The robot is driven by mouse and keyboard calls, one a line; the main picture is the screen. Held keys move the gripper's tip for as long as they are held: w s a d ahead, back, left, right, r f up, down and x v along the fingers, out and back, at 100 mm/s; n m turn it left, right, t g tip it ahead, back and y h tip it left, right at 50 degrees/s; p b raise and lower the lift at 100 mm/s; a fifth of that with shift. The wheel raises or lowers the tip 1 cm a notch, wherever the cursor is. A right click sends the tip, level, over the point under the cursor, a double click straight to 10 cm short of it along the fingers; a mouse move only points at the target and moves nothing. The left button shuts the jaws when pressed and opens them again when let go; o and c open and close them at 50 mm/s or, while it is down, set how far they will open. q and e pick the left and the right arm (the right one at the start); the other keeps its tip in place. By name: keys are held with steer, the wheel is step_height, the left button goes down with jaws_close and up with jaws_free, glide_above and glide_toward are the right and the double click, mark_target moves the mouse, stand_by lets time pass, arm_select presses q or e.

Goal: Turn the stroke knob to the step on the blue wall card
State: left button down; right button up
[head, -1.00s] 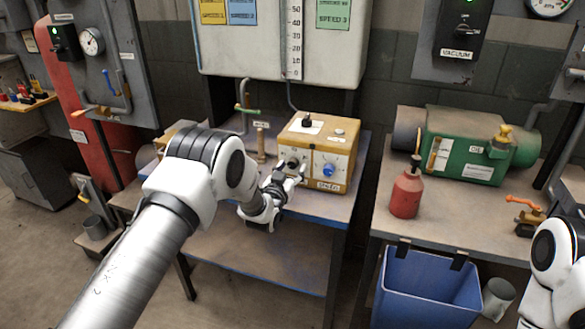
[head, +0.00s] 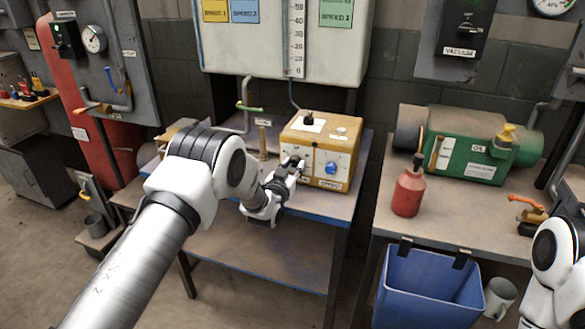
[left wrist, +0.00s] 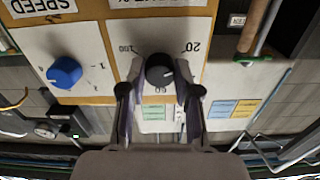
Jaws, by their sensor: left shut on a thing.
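The ochre control box (head: 340,140) stands on the workbench in the head view. Its front carries a blue knob (head: 331,168), and a black knob (left wrist: 160,72) shows in the left wrist view, which is upside down. My left gripper (head: 294,165) is at the box front, shut on the black knob, with one finger on each side (left wrist: 160,88). The blue wall card (head: 243,11) hangs on the panel above, cut by the frame top.
A yellow card (head: 214,10) and a green card (head: 337,12) flank the blue one. A red bottle (head: 408,190) and a green pump (head: 465,145) are on the right bench, above a blue bin (head: 428,285).

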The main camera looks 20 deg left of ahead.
arm_select(q)
steer(key=m+b, duration=0.3)
steer(key=m, duration=0.2)
steer(key=shift+f, duration=0.1)
steer(key=m+b, duration=0.1)
steer(key=m, duration=0.2)
steer(key=shift+m+b, duration=0.8)
steer(key=shift+m, duration=0.7)
steer(key=c, duration=0.8)
jaws_free()
steer(key=shift+s, duration=0.1)
steer(key=s, duration=1.1)
steer(key=shift+s+a, duration=0.25)
steer(key=shift+s, duration=0.15)
